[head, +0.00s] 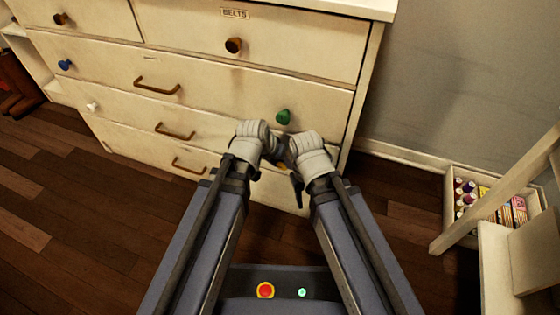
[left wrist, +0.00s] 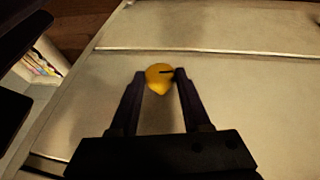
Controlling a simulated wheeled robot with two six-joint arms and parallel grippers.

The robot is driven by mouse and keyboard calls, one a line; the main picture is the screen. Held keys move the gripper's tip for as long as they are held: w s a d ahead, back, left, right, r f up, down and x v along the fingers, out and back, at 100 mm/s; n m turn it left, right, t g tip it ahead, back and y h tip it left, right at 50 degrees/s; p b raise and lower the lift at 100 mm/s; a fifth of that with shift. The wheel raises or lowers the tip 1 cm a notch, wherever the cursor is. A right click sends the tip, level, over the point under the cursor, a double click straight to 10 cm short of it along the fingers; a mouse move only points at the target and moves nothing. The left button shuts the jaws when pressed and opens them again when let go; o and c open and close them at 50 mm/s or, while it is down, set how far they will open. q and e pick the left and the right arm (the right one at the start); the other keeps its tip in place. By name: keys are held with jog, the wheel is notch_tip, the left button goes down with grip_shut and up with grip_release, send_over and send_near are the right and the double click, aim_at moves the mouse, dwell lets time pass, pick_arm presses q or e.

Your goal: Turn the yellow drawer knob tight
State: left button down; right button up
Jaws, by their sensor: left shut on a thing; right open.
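The yellow knob (left wrist: 158,80) is on a cream drawer front, between the two black fingers of my left gripper (left wrist: 160,74) in the left wrist view. The fingers are shut on it from both sides. A dark slot or mark shows on the knob near the right fingertip. In the head view only a sliver of the yellow knob (head: 281,165) shows behind my wrists. My right gripper (head: 297,188) is open, close beside the left one, and its fingers are mostly hidden under its wrist.
The cream dresser (head: 215,125) has a green knob (head: 283,117) above my grippers, a blue knob (head: 65,64), a white knob (head: 92,106) and several brown handles. A box of bottles and packets (head: 490,200) stands at the right. Wooden floor is clear at the left.

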pick_arm(q)
jog(key=shift+d+y, duration=0.1)
jog(key=shift+y, duration=0.5)
jog(key=shift+c, duration=2)
grip_release()
jog(key=p+v, duration=0.7)
jog(key=v, duration=0.1)
